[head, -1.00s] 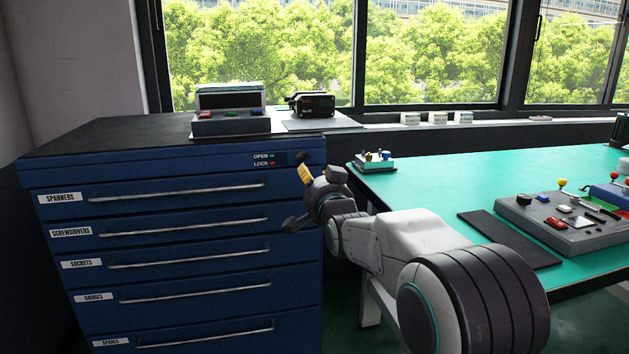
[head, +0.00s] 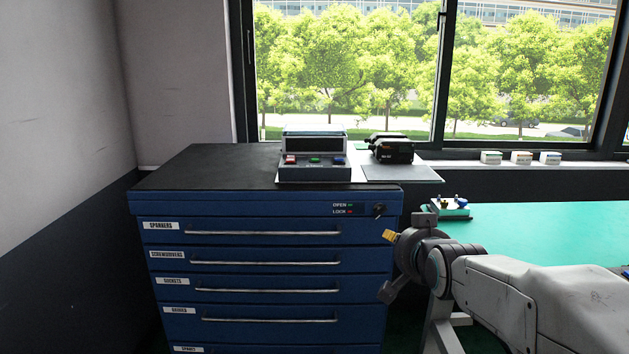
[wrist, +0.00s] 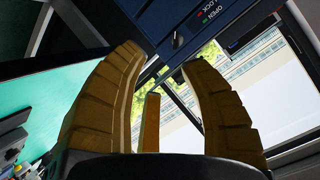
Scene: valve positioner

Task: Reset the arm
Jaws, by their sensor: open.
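My gripper (head: 391,262) is at the end of my arm, in front of the right edge of the blue drawer cabinet (head: 265,205). Its yellow fingers are spread apart in the wrist view (wrist: 160,58), and nothing is between them. My arm reaches in from the lower right of the head view. The wrist view is strongly tilted. Beyond the fingertips it shows the cabinet's key lock (wrist: 176,39) and its OPEN/LOCK label. The lock also shows in the head view, just above my gripper; I cannot tell the exact gap.
On the cabinet top stand a grey control box (head: 314,160) with coloured buttons and a black device (head: 392,150) on a pale sheet. A green-topped table (head: 540,228) lies to the right, with a small fixture (head: 449,207) at its corner. A wall stands left.

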